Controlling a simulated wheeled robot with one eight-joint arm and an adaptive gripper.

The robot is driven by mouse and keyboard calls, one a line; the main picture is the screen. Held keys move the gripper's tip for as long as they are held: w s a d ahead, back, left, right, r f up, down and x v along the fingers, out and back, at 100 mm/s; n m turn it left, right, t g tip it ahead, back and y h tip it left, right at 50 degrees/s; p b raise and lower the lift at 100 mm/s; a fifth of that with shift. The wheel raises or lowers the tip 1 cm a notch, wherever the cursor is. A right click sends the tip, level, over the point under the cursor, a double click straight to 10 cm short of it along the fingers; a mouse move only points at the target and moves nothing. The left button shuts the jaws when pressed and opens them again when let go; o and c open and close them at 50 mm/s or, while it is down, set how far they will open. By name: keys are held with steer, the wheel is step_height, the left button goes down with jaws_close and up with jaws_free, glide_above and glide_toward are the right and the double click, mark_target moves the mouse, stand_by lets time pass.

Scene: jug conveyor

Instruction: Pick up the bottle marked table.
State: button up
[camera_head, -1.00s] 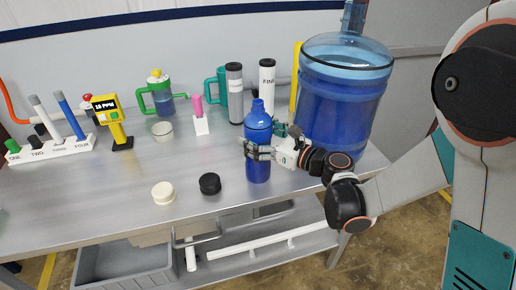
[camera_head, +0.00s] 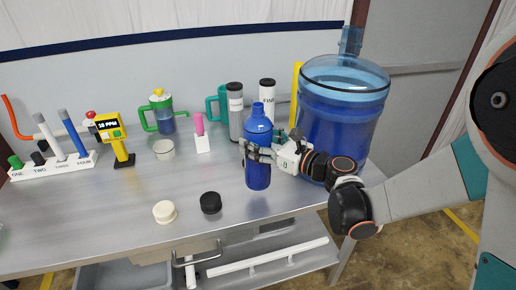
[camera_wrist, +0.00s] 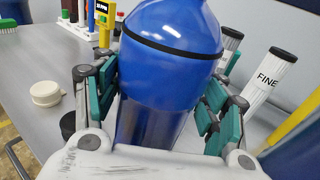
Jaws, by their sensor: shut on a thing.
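A blue bottle (camera_head: 258,176) with a domed top is upright in my gripper (camera_head: 259,150), near the front right of the metal table (camera_head: 110,205). The fingers are closed around its upper body. In the wrist view the bottle (camera_wrist: 165,75) fills the middle, between the fingers of my gripper (camera_wrist: 155,100). It has a dark band near its shoulder, and I see no readable mark on it. Its base appears a little above the table top.
A large blue water jug (camera_head: 342,120) stands right behind my gripper. A white cap (camera_head: 164,211) and a black cap (camera_head: 210,203) lie left of the bottle. Grey (camera_head: 235,112) and FINE-labelled (camera_head: 267,95) cylinders stand behind. The front left table is clear.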

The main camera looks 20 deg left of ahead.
mark_target(258, 104)
step_height(258, 104, up, 15)
steer(key=p, duration=0.4)
steer(key=shift+f, duration=0.15)
steer(key=shift+p, duration=0.3)
